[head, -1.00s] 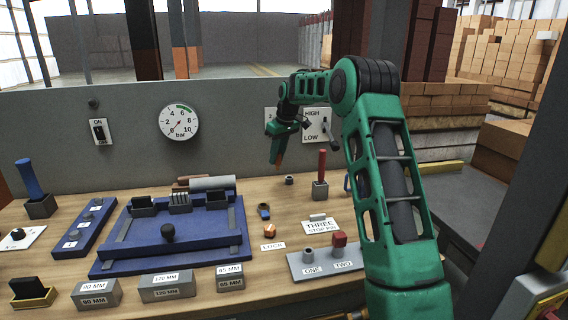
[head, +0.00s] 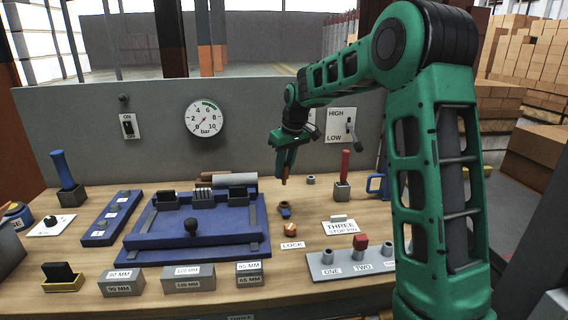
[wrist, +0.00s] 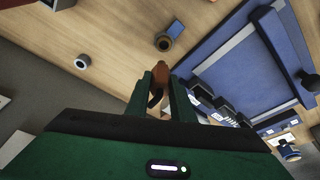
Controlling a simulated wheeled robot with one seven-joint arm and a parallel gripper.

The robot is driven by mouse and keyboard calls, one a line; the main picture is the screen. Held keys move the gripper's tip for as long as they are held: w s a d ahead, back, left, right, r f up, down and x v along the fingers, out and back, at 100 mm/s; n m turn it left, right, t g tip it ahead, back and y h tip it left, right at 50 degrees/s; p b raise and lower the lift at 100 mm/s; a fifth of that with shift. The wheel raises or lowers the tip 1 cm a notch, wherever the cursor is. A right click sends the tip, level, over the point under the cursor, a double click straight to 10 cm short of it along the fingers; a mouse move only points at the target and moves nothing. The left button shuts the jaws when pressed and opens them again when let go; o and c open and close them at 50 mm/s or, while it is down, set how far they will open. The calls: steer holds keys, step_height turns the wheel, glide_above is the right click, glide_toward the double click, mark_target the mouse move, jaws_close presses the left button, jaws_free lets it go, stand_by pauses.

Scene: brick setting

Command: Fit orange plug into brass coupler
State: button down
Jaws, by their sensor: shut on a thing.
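My gripper (head: 286,166) is shut on the orange plug (head: 285,180), which points down between the fingers. The plug also shows in the wrist view (wrist: 160,76) between the fingertips (wrist: 164,88). A small round fitting with a blue lever and a brass-coloured part (head: 284,205) on the table looks like the brass coupler; it also shows in the wrist view (wrist: 164,43) as a ring beside a blue bar. In the head view the plug's tip appears above this fitting, apart from it. I cannot tell the exact height gap.
A grey ring fitting (head: 311,179) stands nearby, with a red-handled post (head: 343,178) to its right. A blue fixture (head: 192,237) is at the left. An orange piece (head: 290,230) sits by the LOCK label, and a grey block with posts (head: 345,264) in front.

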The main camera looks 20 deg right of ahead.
mark_target(284, 178)
steer(key=shift+s+f, duration=0.1)
steer(key=shift+s, duration=0.1)
steer(key=shift+f, duration=2.85)
steer(key=shift+s+f, duration=0.1)
steer(key=shift+f, duration=1.6)
steer(key=c, duration=1)
jaws_free()
steer(key=shift+c, duration=0.2)
steer(key=shift+r, duration=3)
